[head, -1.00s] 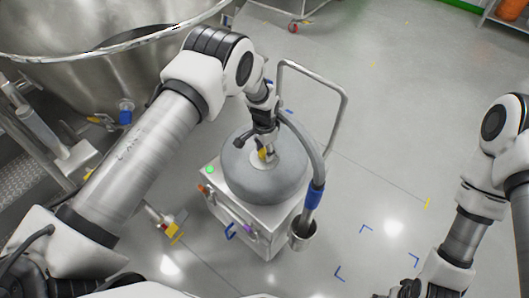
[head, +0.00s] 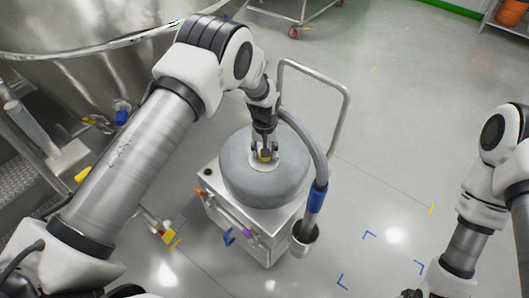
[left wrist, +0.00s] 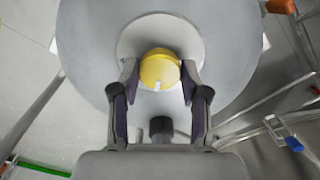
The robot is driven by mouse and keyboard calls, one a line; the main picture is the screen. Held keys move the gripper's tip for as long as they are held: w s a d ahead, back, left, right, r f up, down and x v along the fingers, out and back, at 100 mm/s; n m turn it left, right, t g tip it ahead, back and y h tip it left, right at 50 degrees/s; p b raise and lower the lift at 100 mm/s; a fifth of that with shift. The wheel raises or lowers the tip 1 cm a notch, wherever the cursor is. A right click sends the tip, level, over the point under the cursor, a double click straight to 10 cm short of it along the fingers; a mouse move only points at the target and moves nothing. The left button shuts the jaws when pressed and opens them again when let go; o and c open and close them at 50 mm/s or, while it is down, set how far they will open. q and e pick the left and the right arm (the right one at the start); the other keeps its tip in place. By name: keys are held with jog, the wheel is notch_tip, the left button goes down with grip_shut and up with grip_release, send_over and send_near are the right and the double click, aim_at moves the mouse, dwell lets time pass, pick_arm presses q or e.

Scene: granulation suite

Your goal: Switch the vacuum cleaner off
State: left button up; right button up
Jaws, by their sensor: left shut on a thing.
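The vacuum cleaner has a grey domed top (head: 235,185) on a boxy metal base (head: 268,245). A yellow knob (left wrist: 159,66) with a white mark sits in a pale round plate at the centre of the dome; it also shows in the head view (head: 264,154). My left gripper (head: 264,152) is shut on the yellow knob from above, with one finger on each side in the left wrist view (left wrist: 158,80). No green light shows on the base's left corner.
A grey hose with a blue cuff (head: 317,196) ends in a metal cup (head: 305,240) at the cleaner's right. A tubular handle (head: 347,100) rises behind. A large steel vessel (head: 60,85) stands at left. The floor to the right is clear.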

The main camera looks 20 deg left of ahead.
pick_arm(q)
jog(key=shift+n+b, duration=0.3)
jog(key=shift+n, duration=1)
jog(key=o, duration=1.1)
jog(key=shift+o, duration=0.2)
notch_tip(320, 180, up, 12)
